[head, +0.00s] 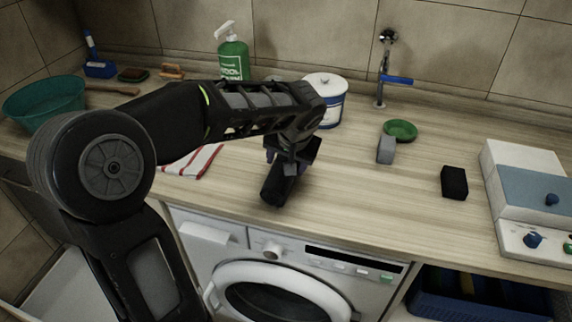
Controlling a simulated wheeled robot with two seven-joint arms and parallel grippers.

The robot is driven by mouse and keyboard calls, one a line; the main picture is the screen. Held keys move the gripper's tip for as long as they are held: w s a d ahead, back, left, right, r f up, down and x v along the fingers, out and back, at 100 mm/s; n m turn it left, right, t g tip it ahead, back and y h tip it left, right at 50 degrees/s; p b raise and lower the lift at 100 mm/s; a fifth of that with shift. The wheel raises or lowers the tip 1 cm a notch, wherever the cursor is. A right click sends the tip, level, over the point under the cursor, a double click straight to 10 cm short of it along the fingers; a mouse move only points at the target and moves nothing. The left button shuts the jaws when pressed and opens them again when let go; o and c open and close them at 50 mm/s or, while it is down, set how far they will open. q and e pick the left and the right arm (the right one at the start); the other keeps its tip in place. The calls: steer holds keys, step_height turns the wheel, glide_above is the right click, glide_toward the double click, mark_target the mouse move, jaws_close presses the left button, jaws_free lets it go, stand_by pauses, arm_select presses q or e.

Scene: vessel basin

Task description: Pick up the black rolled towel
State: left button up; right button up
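The black rolled towel (276,190) is a dark cylinder near the front edge of the wooden counter, above the washing machine. Its far end is hidden under my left gripper (291,156). My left arm comes in from the left and bends down over the counter, so the gripper is right at the towel's far end. The fingers are dark and partly covered by the wrist, so I cannot tell whether they are open or closed on the towel. My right gripper is not in view.
A red-striped cloth (193,161) lies left of the towel. Behind stand a green pump bottle (233,58) and a white-blue canister (327,98). To the right are a grey block (386,149), a green dish (400,130), a black block (454,183), a tap (381,75) and a white-blue device (535,190).

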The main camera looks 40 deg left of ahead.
arm_select(q)
step_height(320, 180, up, 10)
steer(key=shift+f, duration=0.25)
stand_by(0.6)
